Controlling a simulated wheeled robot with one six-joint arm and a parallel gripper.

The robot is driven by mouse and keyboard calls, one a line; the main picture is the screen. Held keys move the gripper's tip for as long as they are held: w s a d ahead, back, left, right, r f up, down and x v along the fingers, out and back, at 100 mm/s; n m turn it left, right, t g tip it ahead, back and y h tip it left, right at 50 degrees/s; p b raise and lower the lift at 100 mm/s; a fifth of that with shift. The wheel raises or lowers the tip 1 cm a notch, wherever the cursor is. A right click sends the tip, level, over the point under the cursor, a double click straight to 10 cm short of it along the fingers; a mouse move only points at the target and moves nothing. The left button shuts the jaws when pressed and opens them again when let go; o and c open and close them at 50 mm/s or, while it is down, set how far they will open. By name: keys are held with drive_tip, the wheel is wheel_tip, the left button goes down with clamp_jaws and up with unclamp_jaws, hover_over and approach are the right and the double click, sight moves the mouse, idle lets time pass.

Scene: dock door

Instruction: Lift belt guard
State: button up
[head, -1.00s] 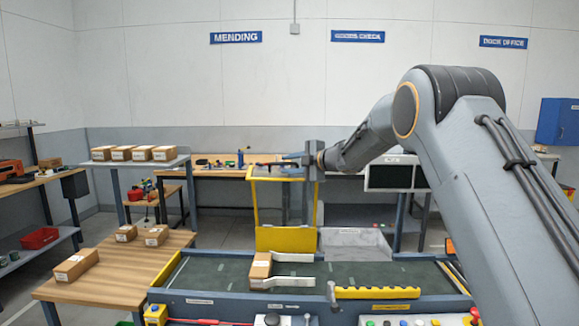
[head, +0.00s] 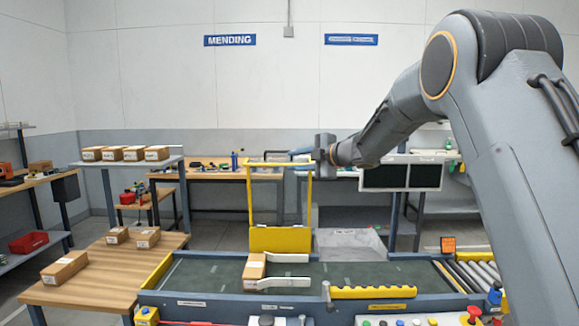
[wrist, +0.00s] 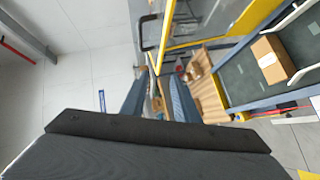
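The belt guard is a yellow frame (head: 249,205) with a solid yellow lower panel (head: 283,239), standing upright at the far side of the green conveyor belt (head: 205,275). In the wrist view its yellow bar (wrist: 212,40) runs from just beyond the fingertips to the upper right. My gripper (head: 305,156) is near the top of the frame in the head view. In the wrist view my gripper (wrist: 157,75) has its two fingers apart with a gap between them, and I see nothing held. Whether a finger touches the guard cannot be told.
A brown carton (head: 254,271) lies on the belt between white guide arms (head: 285,282); it also shows in the wrist view (wrist: 272,59). A wooden table (head: 120,268) with cartons is at left. A yellow toothed bar (head: 372,292) and button panel edge the near side.

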drive_tip(key=shift+s+d, duration=0.2)
